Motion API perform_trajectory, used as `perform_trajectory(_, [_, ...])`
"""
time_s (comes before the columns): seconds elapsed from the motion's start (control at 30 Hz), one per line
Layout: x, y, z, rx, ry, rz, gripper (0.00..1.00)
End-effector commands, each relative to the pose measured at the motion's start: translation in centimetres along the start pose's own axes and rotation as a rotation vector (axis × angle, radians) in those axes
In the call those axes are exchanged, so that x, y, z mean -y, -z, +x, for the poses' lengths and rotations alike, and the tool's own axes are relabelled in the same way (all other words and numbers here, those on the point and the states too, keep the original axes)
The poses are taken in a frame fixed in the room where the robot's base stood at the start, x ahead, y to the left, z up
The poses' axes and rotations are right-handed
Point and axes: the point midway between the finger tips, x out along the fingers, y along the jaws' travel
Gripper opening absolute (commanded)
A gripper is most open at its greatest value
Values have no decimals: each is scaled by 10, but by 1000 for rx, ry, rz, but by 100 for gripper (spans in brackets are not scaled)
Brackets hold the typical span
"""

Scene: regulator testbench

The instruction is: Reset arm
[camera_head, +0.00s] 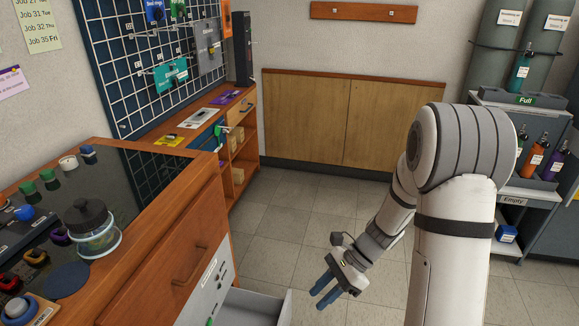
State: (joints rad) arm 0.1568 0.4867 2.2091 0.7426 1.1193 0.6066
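My white arm rises at the right of the head view and bends down to the left. My gripper (325,292) hangs above the tiled floor, to the right of the open drawer (262,308). Its two blue fingers point down and left. They show a gap between them, and nothing is seen held in it. The gripper appears clear of the drawer and bench.
A wooden bench (172,215) with a glass jar (97,240) and several small parts stands at left. A wire grid (150,60) with hanging items is behind it. A grey rack (535,170) with coloured bottles stands at right. The floor (300,215) between is free.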

Motion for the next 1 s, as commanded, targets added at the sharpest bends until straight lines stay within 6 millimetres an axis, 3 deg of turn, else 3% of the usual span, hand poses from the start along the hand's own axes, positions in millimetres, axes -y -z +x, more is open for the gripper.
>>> perform_trajectory(0.03, [-11, -24, -22, -53, -1, -87, 29])
perform_trajectory(0.1, [-25, -42, -42, -129, -10, -206, 29])
perform_trajectory(0.6, [-124, -152, -177, -704, -149, -1010, 29])
perform_trajectory(0.8, [-152, -177, -214, -896, -227, -1228, 29])
perform_trajectory(1.0, [-162, -184, -227, -976, -266, -1310, 29])
